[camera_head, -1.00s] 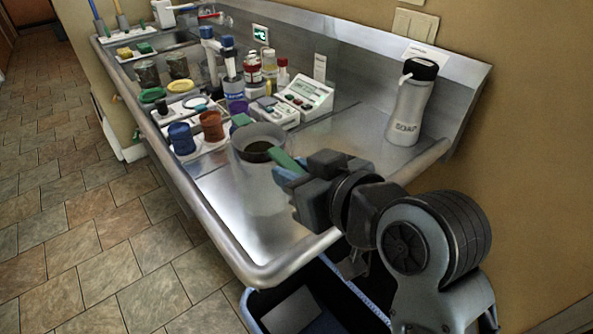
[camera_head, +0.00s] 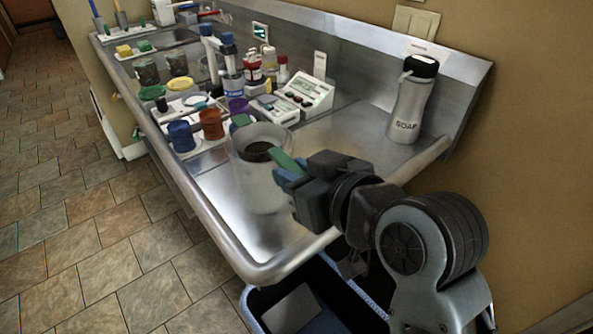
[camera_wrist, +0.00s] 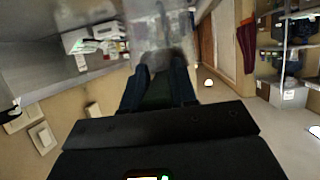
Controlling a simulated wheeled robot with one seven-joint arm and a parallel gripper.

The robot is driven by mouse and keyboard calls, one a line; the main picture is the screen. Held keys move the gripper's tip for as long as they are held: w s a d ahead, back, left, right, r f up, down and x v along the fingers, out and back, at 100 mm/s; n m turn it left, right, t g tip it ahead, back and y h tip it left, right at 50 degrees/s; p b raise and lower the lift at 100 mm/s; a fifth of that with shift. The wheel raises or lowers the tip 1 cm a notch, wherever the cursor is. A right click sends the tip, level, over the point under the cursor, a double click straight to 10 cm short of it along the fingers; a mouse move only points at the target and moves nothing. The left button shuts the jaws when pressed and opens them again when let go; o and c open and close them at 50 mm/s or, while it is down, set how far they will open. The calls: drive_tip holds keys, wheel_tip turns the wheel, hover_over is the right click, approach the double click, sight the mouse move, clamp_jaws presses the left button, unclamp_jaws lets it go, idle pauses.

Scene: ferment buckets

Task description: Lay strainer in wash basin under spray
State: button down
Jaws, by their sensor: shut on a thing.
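My gripper (camera_head: 284,178) is shut on the green handle (camera_head: 287,160) of what looks like the strainer. It is above the front right part of the steel counter. A pale, see-through round vessel (camera_head: 262,186) with a dark inside shows just left of the handle. I cannot tell where the strainer's bowl ends and this vessel begins. In the wrist view, the fingers (camera_wrist: 160,88) close around a dark green piece, with a blurred pale shape beyond. The wash basin (camera_head: 172,38) seems to be the sunken part at the counter's far left end, by a red-handled tap (camera_head: 208,13).
A blue cup (camera_head: 181,137), an orange cup (camera_head: 211,124), a white meter (camera_head: 305,94) and several bottles crowd the counter left of my gripper. A soap bottle (camera_head: 411,104) stands at the right. A blue-rimmed bin (camera_head: 255,300) is below the front edge.

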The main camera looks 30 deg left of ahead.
idle(0.3)
drive_tip(key=shift+c, duration=1.2)
unclamp_jaws()
drive_tip(key=shift+r+p, duration=3)
drive_tip(key=shift+r, duration=0.5)
